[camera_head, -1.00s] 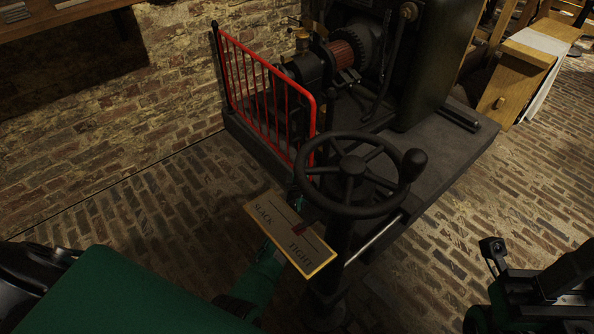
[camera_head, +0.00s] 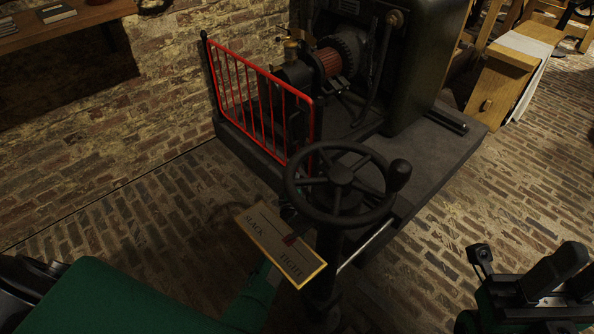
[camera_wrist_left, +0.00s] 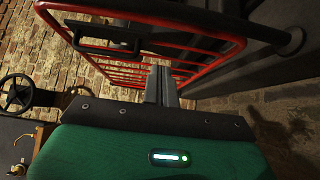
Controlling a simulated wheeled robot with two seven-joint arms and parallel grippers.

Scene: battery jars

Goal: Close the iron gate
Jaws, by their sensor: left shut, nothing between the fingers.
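The red iron gate (camera_head: 262,100) with upright bars stands along the edge of the dark platform in the head view. Its left post is near the brick wall and its free end is by the black handwheel. In the left wrist view the red gate frame (camera_wrist_left: 215,62) runs across the top. My left gripper (camera_wrist_left: 160,85) is shut and empty, its fingers pointing into the gate frame area; contact cannot be told. In the head view its fingers are mostly hidden behind the handwheel and sign. My right gripper (camera_head: 545,275) is at the lower right, its jaw state unclear.
The black handwheel (camera_head: 340,184) on its column and the brass SLACK/TIGHT sign (camera_head: 280,246) stand close to my left arm. A wooden stand (camera_head: 500,80) is at right. Brick floor (camera_head: 130,230) is open at left.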

